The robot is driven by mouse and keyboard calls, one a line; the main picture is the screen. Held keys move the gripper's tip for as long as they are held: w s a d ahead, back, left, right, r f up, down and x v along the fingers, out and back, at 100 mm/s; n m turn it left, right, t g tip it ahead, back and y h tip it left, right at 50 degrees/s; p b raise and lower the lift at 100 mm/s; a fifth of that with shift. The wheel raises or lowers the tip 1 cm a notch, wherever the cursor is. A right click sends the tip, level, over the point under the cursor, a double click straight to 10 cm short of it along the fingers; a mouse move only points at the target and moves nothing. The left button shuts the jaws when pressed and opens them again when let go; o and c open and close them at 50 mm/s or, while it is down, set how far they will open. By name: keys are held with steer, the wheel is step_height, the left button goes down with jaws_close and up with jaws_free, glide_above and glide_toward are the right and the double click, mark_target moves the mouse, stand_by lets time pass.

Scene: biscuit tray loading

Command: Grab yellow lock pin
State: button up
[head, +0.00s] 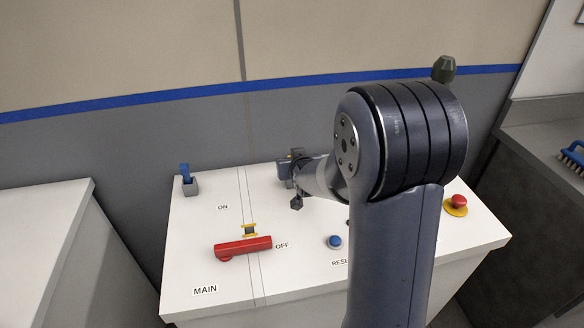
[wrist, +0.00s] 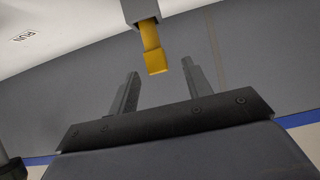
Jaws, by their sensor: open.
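The yellow lock pin (wrist: 155,57) is a short yellow bar with a thicker block end, sticking out of a grey housing (wrist: 142,14) at the top of the wrist view. My gripper (wrist: 160,72) is open and empty, with one dark finger on each side of the pin's line. The pin's end lies just beyond and between the fingertips in that picture; I see no contact. In the head view my gripper (head: 287,170) is low over the back of the white console (head: 210,270), partly hidden by my arm.
The console carries a red handle (head: 243,246) by the OFF label, a blue lever (head: 185,174), a blue button (head: 335,241) and a red stop button (head: 458,202) on yellow. A wall stands behind. My arm covers part of the console's right half.

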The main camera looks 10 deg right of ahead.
steer(key=shift+x, duration=1.65)
steer(key=shift+d, duration=0.1)
jaws_close()
